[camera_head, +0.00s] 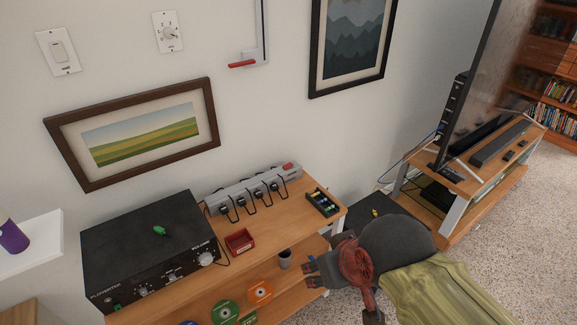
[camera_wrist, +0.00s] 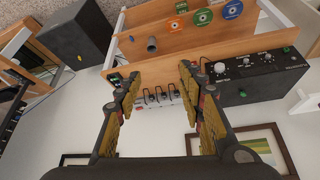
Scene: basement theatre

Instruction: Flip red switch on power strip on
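The grey power strip (camera_head: 240,190) lies at the back of the wooden shelf unit's top, against the wall. Its red switch (camera_head: 288,168) is at the right end, and several black plugs sit along it. Whether the switch is on or off is too small to tell. My gripper (camera_wrist: 160,84) is open and empty in the wrist view. The power strip (camera_wrist: 158,104) shows beyond and between its fingers there, with the switch end near the left finger. In the head view my arm reaches in from the lower right, in front of the shelf and apart from the strip.
A black amplifier (camera_head: 150,245) stands left of the strip. A small red tray (camera_head: 240,242) and a black battery box (camera_head: 322,202) are on the top in front of it. A cup (camera_head: 285,259) and discs are on the lower shelf. A framed picture (camera_head: 137,135) hangs above.

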